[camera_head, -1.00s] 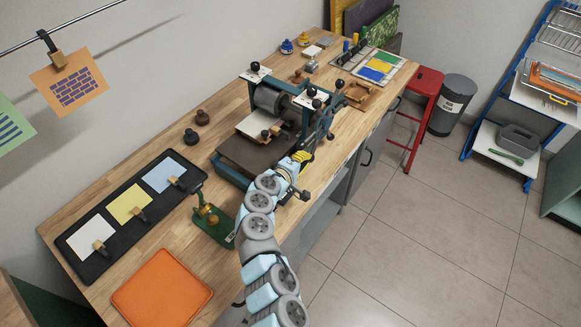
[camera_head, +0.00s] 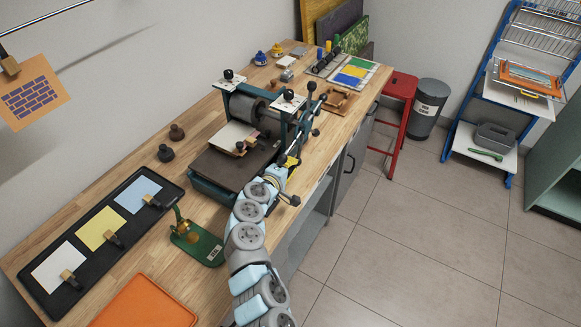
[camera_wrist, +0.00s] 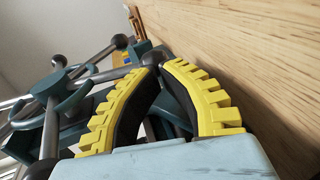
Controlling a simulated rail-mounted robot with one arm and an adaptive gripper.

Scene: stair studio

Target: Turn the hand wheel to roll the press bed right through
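The etching press (camera_head: 232,106) stands on the wooden bench, with its roller over the dark press bed (camera_head: 215,165). The bed sticks out toward the near left and carries a pale sheet at the roller. The hand wheel (camera_head: 311,104), with ball-ended spokes, is on the press's right side. My gripper (camera_head: 290,164) is at the wheel's lower near side. In the wrist view its yellow-and-black fingers (camera_wrist: 164,70) converge, tips close together, at a dark spoke knob (camera_wrist: 150,57). The tips partly hide the knob, so a firm hold on it cannot be made out.
A green-based tool (camera_head: 199,245) stands near my arm. A black tray (camera_head: 60,296) with coloured sheets and an orange mat (camera_head: 145,305) lie on the near bench. A red stool (camera_head: 398,95) and a bin (camera_head: 430,105) stand beyond the bench. The floor to the right is clear.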

